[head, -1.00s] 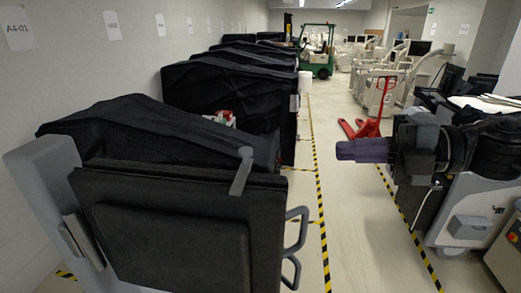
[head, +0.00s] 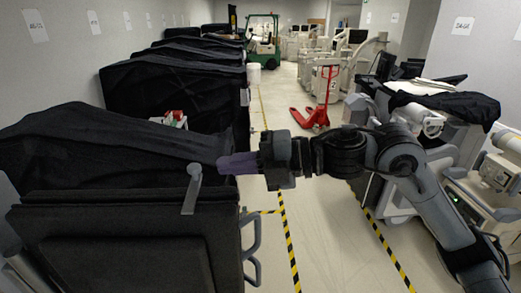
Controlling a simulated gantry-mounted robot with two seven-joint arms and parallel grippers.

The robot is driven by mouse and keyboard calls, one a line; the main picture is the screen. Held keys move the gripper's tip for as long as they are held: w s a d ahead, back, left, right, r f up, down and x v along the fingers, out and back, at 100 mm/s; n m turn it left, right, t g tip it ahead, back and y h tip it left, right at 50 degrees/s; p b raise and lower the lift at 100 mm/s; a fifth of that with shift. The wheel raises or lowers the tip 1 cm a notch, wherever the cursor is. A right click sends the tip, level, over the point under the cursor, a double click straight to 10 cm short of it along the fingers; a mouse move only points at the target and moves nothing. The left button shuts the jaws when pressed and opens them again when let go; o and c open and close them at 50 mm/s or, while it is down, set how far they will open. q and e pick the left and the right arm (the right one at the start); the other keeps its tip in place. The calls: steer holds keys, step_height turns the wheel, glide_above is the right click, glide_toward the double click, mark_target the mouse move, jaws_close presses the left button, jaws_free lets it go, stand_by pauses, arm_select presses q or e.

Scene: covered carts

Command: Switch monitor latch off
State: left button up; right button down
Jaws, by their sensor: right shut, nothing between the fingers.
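The monitor latch (head: 191,192) is a light grey lever with a rounded top. It stands nearly upright, slightly tilted, at the right part of the top edge of the black monitor (head: 120,245) at lower left. My right gripper (head: 221,164) comes in from the right. Its purplish fingers are shut and empty, pointing left. In the picture the fingertips are just right of the latch's rounded top, with a small gap; I cannot tell the depth between them. My left gripper is not in view.
Black covered carts (head: 175,85) line the left wall behind the monitor. A grey handle (head: 251,235) sticks out at the monitor's right side. A red pallet jack (head: 318,100) and a green forklift (head: 262,35) stand farther back. The aisle floor (head: 325,235) is clear.

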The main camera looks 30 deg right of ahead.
mark_target(200, 168)
steer(key=shift+p+x, duration=0.55)
steer(key=shift+x, duration=1.05)
steer(key=shift+w+d, duration=0.1)
